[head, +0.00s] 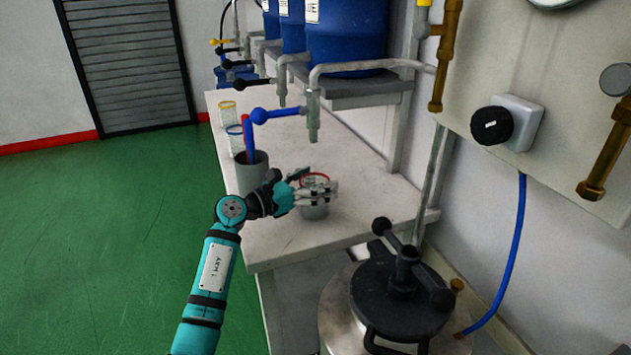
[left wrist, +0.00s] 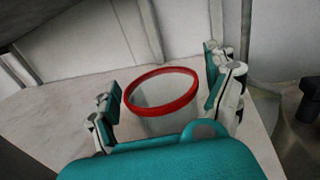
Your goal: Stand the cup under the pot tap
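A clear cup with a red rim (head: 314,212) stands on the white bench; it also shows in the left wrist view (left wrist: 165,122). My left gripper (head: 316,189) is around the cup, with a finger on each side. In the left wrist view its fingers (left wrist: 166,88) are spread, with a narrow gap to the rim visible at the right. A metal pot (head: 335,318) with a black clamped lid (head: 395,298) stands in front of the bench at the lower right. A small brass fitting (head: 456,286) shows at the pot's right; I cannot tell whether it is the tap. My right gripper is out of view.
Blue barrels (head: 346,35) stand on a grey shelf with metal pipes and taps; a blue-handled tap (head: 312,115) hangs above the bench. A grey container (head: 250,175) and clear cups with blue (head: 236,142) and yellow (head: 227,116) rims stand along the bench's left edge.

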